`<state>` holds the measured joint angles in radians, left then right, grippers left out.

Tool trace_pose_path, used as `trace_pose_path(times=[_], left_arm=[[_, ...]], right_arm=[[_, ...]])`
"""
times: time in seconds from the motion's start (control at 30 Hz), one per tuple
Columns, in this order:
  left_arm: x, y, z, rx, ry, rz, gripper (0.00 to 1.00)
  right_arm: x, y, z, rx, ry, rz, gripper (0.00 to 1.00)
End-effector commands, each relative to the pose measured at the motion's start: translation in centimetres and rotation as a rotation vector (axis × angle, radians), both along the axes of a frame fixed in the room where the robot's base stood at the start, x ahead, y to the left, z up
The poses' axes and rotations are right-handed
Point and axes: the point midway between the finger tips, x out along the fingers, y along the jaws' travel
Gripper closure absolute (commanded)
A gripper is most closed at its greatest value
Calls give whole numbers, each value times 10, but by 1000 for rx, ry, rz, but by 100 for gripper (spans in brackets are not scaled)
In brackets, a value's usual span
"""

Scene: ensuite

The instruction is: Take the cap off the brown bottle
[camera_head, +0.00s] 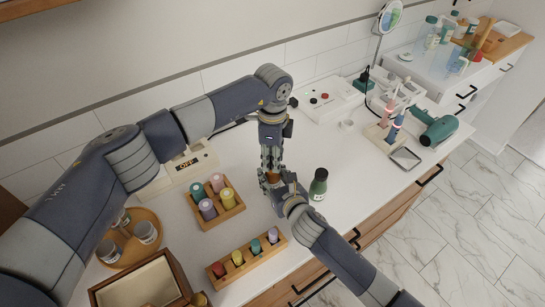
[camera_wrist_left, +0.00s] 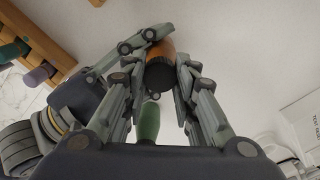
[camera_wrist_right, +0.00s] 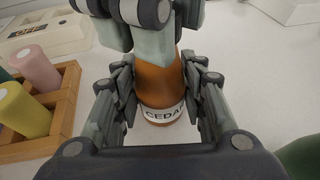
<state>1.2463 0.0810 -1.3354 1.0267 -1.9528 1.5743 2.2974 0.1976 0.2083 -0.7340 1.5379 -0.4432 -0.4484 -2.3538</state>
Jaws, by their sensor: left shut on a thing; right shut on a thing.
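The brown bottle (camera_head: 273,178) stands upright on the white counter, mostly hidden between my two grippers in the head view. In the right wrist view the bottle (camera_wrist_right: 157,84) shows an orange-brown body and a white label with letters like "CEDA". Its black cap (camera_wrist_left: 160,76) shows in the left wrist view. My left gripper (camera_head: 271,170) comes from above and is shut on the cap; its fingers hide the cap in the right wrist view. My right gripper (camera_wrist_right: 160,92) is shut on the bottle's body from the side, low over the counter.
A dark green bottle (camera_head: 318,185) stands close to the right of the grippers. Wooden racks with coloured bottles (camera_head: 220,210) and (camera_head: 248,262) small rollers lie left and front. A green hair dryer (camera_head: 438,128) sits at the right. The counter's front edge is near my right arm.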

Motion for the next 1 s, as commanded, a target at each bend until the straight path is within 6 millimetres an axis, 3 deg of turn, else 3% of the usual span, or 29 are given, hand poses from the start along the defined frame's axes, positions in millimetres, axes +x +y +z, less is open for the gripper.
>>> trace_pose_path(times=[0.53,1.0], left_arm=[[0,0,1,0,0,0,100],[1,0,17,-1,-1,1,100]], right_arm=[[-1,0,-2,-1,4,-1,100],[-1,0,-2,-1,4,-1,100]])
